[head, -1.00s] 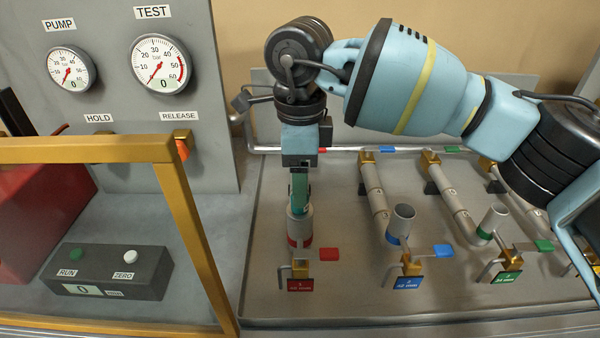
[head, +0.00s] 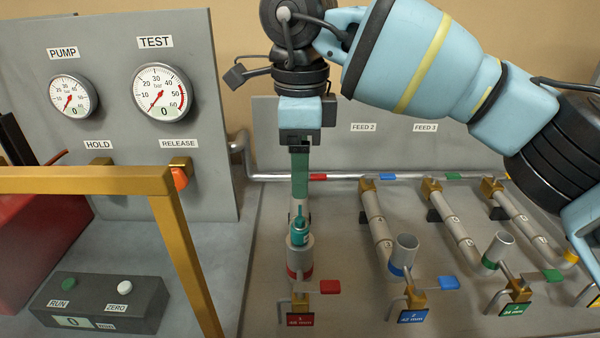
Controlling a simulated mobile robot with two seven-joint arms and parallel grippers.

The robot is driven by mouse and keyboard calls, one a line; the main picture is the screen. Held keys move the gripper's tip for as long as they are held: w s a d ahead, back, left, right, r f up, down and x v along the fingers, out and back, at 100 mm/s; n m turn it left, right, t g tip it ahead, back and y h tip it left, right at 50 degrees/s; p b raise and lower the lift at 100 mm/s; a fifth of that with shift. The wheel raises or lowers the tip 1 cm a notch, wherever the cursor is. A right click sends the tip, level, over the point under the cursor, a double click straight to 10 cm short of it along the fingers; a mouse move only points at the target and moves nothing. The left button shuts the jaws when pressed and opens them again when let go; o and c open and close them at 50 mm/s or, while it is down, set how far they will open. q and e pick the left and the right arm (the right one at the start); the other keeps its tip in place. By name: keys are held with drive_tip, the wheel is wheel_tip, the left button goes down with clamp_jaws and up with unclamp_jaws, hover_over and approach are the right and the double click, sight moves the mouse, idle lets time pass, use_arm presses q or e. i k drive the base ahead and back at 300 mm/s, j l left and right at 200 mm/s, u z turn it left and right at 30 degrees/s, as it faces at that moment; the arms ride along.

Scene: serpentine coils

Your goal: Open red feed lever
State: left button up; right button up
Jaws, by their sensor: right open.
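The red feed lever (head: 318,177) is a small flat red tab on the silver header pipe, just right of my right gripper (head: 300,190). My right gripper points down with its jaws open, seen edge-on. It hides part of the pipe around the red lever's valve; I see no contact with the tab. A teal bottle-like piece (head: 300,234) with a thin tip stands in the top of the red-banded cup (head: 299,258), below the gripper and apart from it. A second red lever (head: 328,286) sits lower, by the red-labelled outlet. My left gripper is not in view.
A blue lever (head: 387,177) and a green lever (head: 453,176) lie along the same header pipe (head: 350,177). Sloping pipes and a blue-banded cup (head: 404,253) stand to the right. A yellow frame (head: 186,255) and a gauge panel (head: 112,150) are at left.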

sight(313, 176)
drive_tip(key=k, duration=1)
